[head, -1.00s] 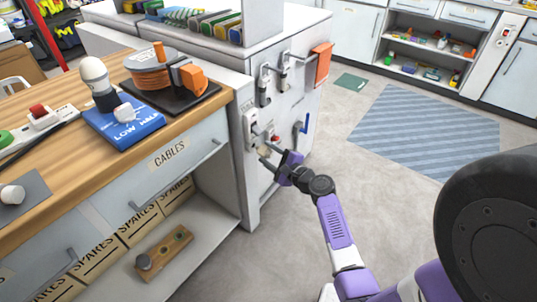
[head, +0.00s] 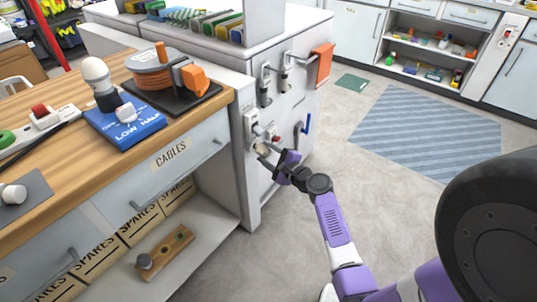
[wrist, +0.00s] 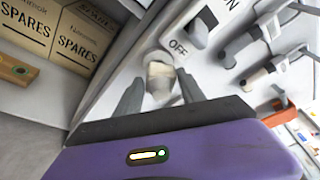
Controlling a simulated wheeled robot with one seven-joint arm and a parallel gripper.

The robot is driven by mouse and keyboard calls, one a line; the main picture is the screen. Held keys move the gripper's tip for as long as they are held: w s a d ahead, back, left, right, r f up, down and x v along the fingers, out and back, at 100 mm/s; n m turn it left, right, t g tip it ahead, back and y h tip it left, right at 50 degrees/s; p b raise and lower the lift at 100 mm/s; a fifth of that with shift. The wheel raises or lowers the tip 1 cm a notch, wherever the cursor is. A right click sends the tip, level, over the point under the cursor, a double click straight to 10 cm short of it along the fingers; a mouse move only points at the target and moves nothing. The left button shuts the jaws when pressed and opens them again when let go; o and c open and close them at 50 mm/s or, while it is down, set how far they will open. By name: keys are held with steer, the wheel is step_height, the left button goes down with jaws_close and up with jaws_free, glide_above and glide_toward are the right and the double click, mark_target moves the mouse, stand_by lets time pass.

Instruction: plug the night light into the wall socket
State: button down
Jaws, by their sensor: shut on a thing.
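My gripper (wrist: 160,95) is shut on the night light (wrist: 160,72), a small cream and white rounded piece between its two grey fingers. In the head view my gripper (head: 264,158) is close to the side panel of the cabinet, with the pale night light (head: 262,149) at its tips. The socket plate with a switch (head: 251,125) is on that panel, just above and left of the gripper. In the wrist view the switch (wrist: 197,33) shows beside the word OFF, just beyond the night light. The socket holes are not visible, so I cannot tell whether the night light touches them.
Hooked tools (head: 265,85) and a blue-handled tool (head: 301,128) hang on the same panel, near my arm. An orange piece (head: 323,63) sticks out at its far end. The workbench (head: 190,115) with drawers stands at left. The floor at right is open, with a striped mat (head: 425,130).

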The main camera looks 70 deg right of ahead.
mark_target(268, 154)
steer(key=shift+w+d, duration=0.2)
steer(key=shift+w, duration=0.7)
steer(key=c, duration=0.6)
jaws_free()
steer(key=shift+s, duration=0.1)
steer(key=p+v, duration=0.1)
steer(key=v, duration=0.6)
steer(key=shift+s+a, duration=0.15)
steer(key=shift+s, duration=0.15)
